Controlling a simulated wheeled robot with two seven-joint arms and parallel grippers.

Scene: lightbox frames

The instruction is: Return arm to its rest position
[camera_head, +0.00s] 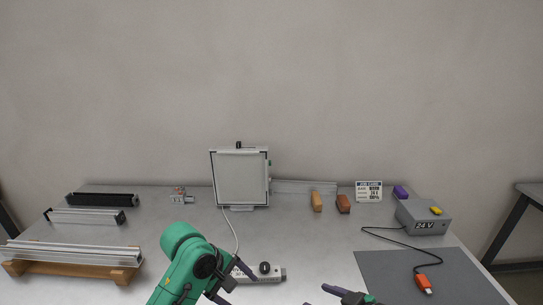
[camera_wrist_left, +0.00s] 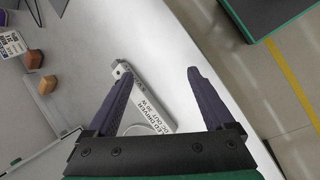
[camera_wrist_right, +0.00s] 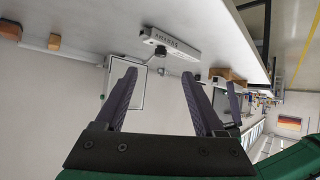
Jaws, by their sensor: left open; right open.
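My left arm (camera_head: 182,262) reaches in from the bottom, left of centre, in the head view. Its gripper (camera_head: 230,284) is beside a white bar (camera_head: 258,276) with a black knob. In the left wrist view the left gripper (camera_wrist_left: 158,72) is open, and a white LED driver (camera_wrist_left: 150,116) shows between its fingers; I cannot tell whether they touch it. My right gripper (camera_head: 319,297) shows only partly at the bottom edge of the head view.
A lightbox frame (camera_head: 240,178) stands at the back, a cable running from it. Profiles lie at left on a wooden rest (camera_head: 70,272). Orange (camera_head: 317,202) and brown (camera_head: 343,204) blocks, a job card (camera_head: 368,191), a 24 V supply (camera_head: 422,218) and a grey mat (camera_head: 395,278) are at right.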

